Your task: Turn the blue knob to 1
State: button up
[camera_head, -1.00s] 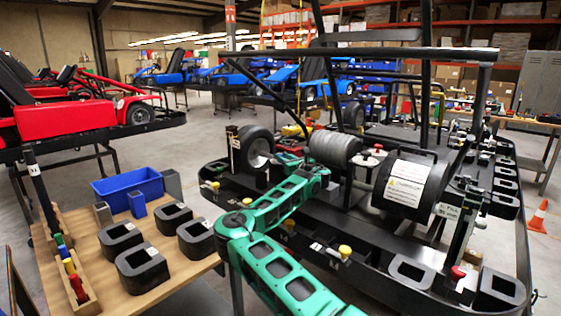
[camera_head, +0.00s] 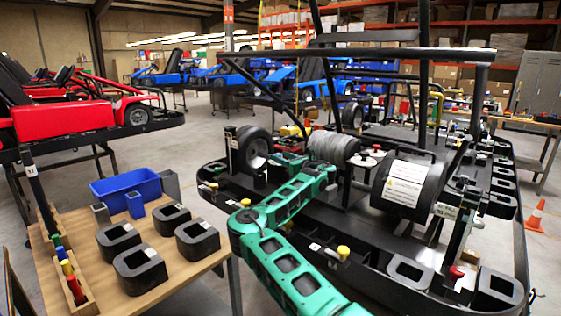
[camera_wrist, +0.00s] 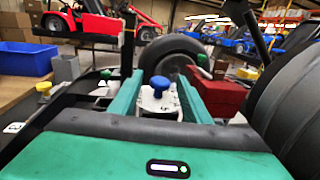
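The blue knob (camera_wrist: 160,87) stands upright on a pale metal plate (camera_wrist: 158,105), ahead of my gripper in the wrist view. My gripper (camera_wrist: 160,80) is open, with one green finger on each side of the knob in the picture. I see gaps between the knob and both fingers, and cannot tell how far ahead it is. The plate's markings cannot be read, so the setting is unclear. In the head view my gripper (camera_head: 284,162) is small, low over the black kart stand, and I cannot make out the blue knob there.
A dark wheel (camera_wrist: 170,55) stands behind the knob, and a red block (camera_wrist: 220,97) is right of the fingers. A large black cylinder (camera_head: 404,184) and yellow knobs are on the stand. A wooden table (camera_head: 185,275) with black blocks is at left.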

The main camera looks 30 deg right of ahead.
jog(key=shift+r, duration=0.5)
notch_tip(320, 180, up, 3)
jog(key=shift+r, duration=0.1)
jog(key=s+a+r, duration=0.2)
jog(key=a+r, duration=0.4)
jog(key=a, duration=0.5)
jog(key=shift+s+a+r, duration=0.15)
jog(key=shift+s+r, duration=0.1)
jog(key=shift+s, duration=0.15)
